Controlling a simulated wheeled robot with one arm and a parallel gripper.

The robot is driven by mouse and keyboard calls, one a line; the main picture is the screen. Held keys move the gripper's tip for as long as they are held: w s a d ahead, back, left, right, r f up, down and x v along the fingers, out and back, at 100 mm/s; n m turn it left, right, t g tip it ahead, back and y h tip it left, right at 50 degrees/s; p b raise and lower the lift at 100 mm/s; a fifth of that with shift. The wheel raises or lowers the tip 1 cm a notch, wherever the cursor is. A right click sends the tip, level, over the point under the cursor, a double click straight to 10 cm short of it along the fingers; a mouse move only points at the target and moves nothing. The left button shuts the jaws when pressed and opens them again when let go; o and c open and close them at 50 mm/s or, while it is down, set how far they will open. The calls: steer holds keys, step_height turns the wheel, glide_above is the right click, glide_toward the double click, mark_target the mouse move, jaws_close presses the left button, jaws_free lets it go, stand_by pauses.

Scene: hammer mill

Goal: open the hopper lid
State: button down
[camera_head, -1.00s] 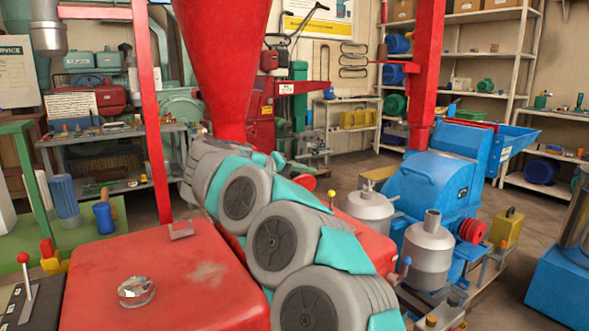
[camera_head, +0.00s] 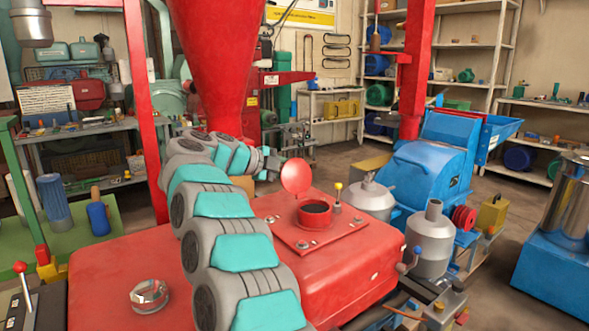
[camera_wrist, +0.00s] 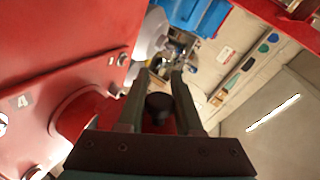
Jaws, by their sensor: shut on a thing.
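The round red hopper lid (camera_head: 296,176) stands tipped up at the far edge of the short round red inlet (camera_head: 314,213) on the red machine. The inlet's dark mouth shows uncovered. My gripper (camera_head: 272,163) is just behind and left of the lid in the head view; its fingers are too small to make out there. In the wrist view my gripper (camera_wrist: 160,82) has its two fingers on either side of a dark knob (camera_wrist: 158,107), with red surface behind it. The knob appears to be the lid's handle; the lid hides it in the head view.
A yellow-knobbed lever (camera_head: 338,191) stands right of the inlet. Grey canisters (camera_head: 431,244) and a blue machine (camera_head: 432,175) are on the right. The big red funnel (camera_head: 213,60) hangs behind my arm. A glass-topped gauge (camera_head: 149,295) sits at front left.

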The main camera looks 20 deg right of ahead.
steer(key=shift+w+f, duration=0.1)
steer(key=c, duration=0.6)
jaws_free()
steer(key=shift+a, duration=0.1)
steer(key=v, duration=0.7)
steer(key=shift+a, duration=0.35)
